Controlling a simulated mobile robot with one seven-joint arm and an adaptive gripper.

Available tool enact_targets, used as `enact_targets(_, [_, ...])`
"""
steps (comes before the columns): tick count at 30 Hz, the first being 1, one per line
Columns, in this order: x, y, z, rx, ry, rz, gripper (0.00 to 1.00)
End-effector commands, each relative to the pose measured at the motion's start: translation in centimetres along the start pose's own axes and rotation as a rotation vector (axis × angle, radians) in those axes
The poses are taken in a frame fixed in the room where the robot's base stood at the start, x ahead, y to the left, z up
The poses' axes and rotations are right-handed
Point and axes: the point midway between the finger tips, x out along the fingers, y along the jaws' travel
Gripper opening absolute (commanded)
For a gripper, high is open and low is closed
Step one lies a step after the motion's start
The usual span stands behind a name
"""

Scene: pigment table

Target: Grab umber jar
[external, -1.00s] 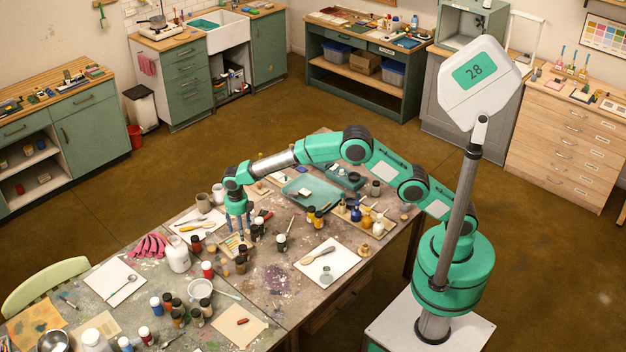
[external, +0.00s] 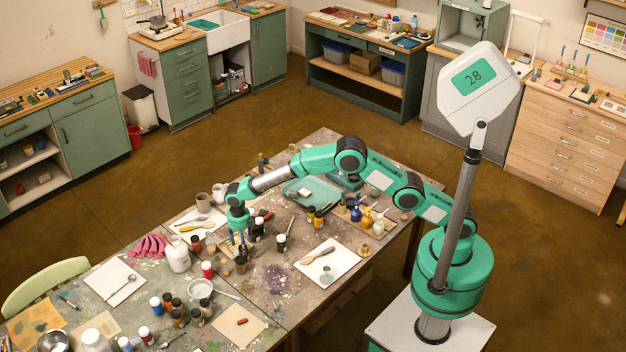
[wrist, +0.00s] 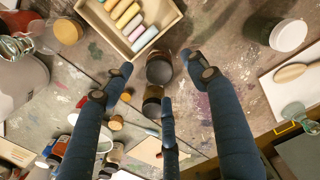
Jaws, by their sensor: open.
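My gripper (external: 239,251) is open and low over the middle of the table, fingers pointing down; it also shows in the wrist view (wrist: 158,76). In the wrist view a dark brown jar (wrist: 159,70), which looks like the umber jar, stands between the spread fingertips. A second jar with a brown-gold band (wrist: 152,106) stands close beside it, partly hidden by a finger. I cannot read a label on either. In the external view the fingers partly hide these jars, and I see no clear contact.
A wooden tray of pastel sticks (wrist: 151,42) lies just beyond the fingertips in the wrist view. A dark jar with a white lid (wrist: 288,35) stands to the right. A white bottle (external: 179,259) and a red jar (external: 207,270) stand left of the gripper.

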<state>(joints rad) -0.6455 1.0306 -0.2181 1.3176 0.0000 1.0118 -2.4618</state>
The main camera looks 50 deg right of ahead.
Motion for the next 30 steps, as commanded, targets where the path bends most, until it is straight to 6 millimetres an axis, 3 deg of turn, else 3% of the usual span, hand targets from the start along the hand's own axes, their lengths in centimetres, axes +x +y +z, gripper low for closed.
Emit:
enact_targets(8, [0.2,0.0,0.0,0.000,0.000,0.000,0.58])
enact_targets(21, [4.6,-0.1,0.2,0.000,0.001,-0.001,0.58])
enact_targets(30, [5.1,0.0,0.2,0.000,-0.001,0.001,0.58])
